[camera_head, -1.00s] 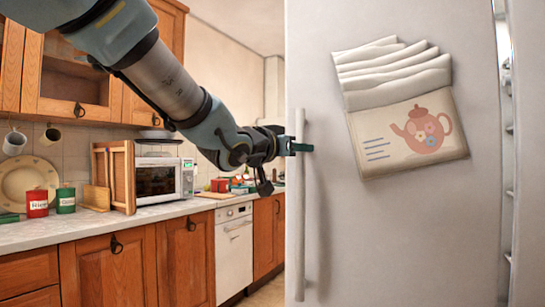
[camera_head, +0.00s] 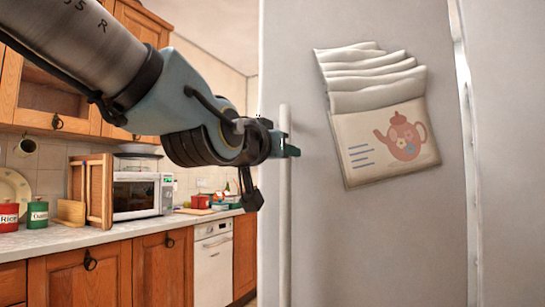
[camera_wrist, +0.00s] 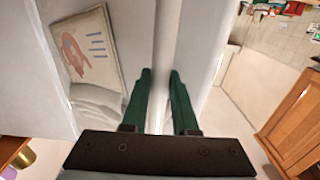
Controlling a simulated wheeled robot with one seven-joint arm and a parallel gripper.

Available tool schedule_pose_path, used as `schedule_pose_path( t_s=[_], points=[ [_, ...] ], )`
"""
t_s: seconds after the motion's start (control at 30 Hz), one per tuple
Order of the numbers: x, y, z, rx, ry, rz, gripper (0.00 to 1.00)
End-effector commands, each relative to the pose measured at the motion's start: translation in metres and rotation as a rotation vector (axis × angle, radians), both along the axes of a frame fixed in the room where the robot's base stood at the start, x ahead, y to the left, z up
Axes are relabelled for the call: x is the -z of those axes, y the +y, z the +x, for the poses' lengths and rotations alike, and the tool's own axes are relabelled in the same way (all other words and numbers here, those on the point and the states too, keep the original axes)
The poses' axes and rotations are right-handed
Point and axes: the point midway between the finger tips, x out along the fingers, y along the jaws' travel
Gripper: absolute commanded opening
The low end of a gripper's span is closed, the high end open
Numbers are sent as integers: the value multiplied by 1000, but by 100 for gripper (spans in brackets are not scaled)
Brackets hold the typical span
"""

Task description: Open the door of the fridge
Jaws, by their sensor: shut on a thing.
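The pale grey fridge door (camera_head: 370,245) fills the right half of the head view. Its long vertical handle (camera_head: 285,225) runs along the door's left side. My gripper (camera_head: 290,150) is at the upper part of the handle and shut on it. In the wrist view, the green fingers of my gripper (camera_wrist: 160,85) lie on both sides of the pale handle (camera_wrist: 166,40). A cloth with a teapot picture (camera_head: 385,145) hangs on the door; it also shows in the wrist view (camera_wrist: 85,45). A narrow, uneven gap shows along the door's right edge.
A white dishwasher (camera_head: 213,262) stands beyond. Another pale grey panel (camera_head: 510,150) lies right of the gap.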

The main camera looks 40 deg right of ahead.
Motion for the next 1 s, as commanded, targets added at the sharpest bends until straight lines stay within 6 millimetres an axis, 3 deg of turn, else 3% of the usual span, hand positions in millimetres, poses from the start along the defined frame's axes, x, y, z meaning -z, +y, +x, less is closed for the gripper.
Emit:
schedule_pose_path(
  t_s=[0.03,0.3,0.87,0.9,1.0],
  points=[
    [-2,-2,-11,15,-3,-4,0],
    [-3,0,-27,25,-3,-5,0],
    [-4,0,-32,29,-6,-5,0],
    [-4,0,-32,29,-6,-5,28],
    [-3,0,-31,27,-5,-4,39]
  ],
)
